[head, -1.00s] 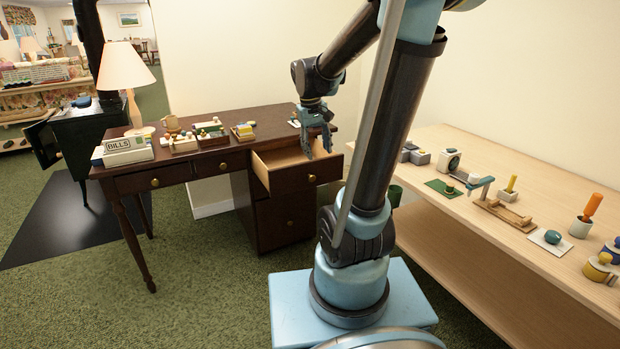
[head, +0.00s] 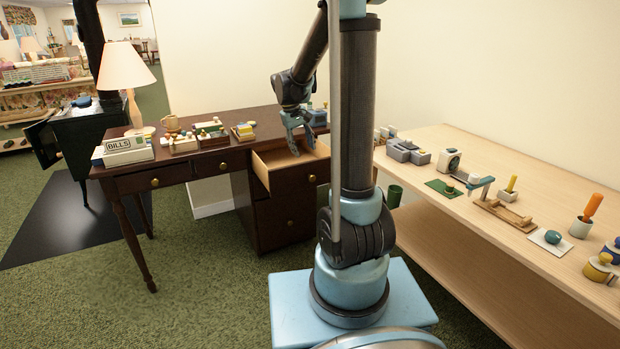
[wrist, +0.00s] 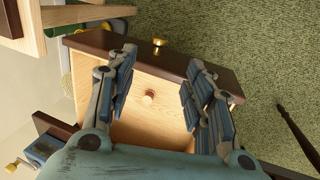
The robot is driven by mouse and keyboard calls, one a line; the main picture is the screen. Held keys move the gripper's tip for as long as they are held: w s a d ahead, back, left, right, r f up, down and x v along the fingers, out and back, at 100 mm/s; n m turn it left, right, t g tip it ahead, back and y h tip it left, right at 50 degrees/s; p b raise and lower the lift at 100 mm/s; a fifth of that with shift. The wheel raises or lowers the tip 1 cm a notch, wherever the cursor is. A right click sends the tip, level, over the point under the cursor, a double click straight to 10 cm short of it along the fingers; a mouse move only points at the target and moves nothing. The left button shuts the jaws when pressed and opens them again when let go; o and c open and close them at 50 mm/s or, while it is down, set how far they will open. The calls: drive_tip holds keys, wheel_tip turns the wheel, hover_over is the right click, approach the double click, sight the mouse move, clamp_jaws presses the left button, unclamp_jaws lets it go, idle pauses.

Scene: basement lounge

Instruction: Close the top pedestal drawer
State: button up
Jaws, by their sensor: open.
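The dark desk (head: 222,160) has its top pedestal drawer (head: 291,181) pulled out, with its light wood inside showing. A brass knob (head: 312,178) is on its front. In the wrist view the drawer's dark front edge (wrist: 90,44), its brass knob (wrist: 159,43) and its pale interior (wrist: 155,115) show, with a small round wooden piece (wrist: 148,96) inside. My gripper (head: 299,147) is open above the drawer, and its spread fingers (wrist: 162,60) reach over the drawer in the wrist view. Whether they touch it cannot be told.
A lamp (head: 125,75), BILLS box (head: 125,150) and small trays are on the desktop. A pale wood bench (head: 440,215) with several small objects stands to the right. A green bin (head: 394,196) is between them. Carpet in front of the desk is clear.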

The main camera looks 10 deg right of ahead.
drive_tip(key=x, duration=1.4)
drive_tip(key=shift+d+f, duration=0.1)
drive_tip(key=shift+f, duration=0.15)
